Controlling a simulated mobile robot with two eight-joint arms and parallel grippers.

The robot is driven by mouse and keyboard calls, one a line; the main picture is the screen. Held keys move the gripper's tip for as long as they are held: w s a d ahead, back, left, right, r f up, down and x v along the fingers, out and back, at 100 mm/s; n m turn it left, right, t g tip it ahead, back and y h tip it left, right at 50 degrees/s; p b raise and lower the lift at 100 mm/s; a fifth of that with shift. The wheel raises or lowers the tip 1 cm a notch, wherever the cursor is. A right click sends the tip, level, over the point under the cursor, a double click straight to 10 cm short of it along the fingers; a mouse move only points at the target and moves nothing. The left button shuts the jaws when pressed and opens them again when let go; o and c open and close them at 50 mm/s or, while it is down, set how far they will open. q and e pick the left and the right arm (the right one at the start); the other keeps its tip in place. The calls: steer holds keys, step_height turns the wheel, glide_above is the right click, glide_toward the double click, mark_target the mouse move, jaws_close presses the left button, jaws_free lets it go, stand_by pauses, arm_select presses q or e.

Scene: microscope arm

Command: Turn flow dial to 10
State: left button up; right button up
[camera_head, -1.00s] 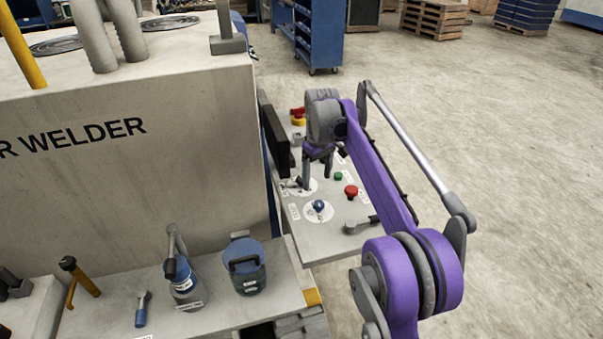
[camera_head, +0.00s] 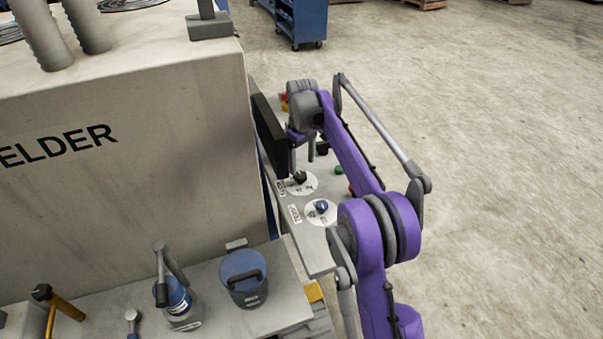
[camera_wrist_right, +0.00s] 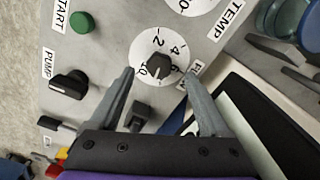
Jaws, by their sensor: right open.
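The flow dial (camera_wrist_right: 152,76) is a dark knob on a white numbered disc, seen in the right wrist view. Its label beside the disc is partly covered by a finger. In the head view the dial (camera_head: 301,178) is on the grey control panel (camera_head: 317,243). My right gripper (camera_wrist_right: 159,74) is open and empty, its two fingertips over opposite sides of the disc with the knob between them in the picture. In the head view the gripper (camera_head: 302,166) hangs just above and behind the knob. Whether the fingers touch it, and its exact setting, I cannot tell.
The temp dial (camera_head: 321,207) with a blue knob is close by on the panel. A green start button (camera_wrist_right: 82,22) and a black pump switch (camera_wrist_right: 68,85) are beside the flow dial. A dark screen (camera_head: 268,133) stands close left of my gripper. Open floor lies right.

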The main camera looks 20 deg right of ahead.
mark_target(301, 176)
step_height(301, 176, down, 5)
steer(key=shift+w, duration=0.1)
stand_by(0.3)
jaws_close()
stand_by(0.4)
steer(key=m, duration=0.4)
steer(key=shift+a, duration=0.1)
steer(key=shift+m, duration=1.7)
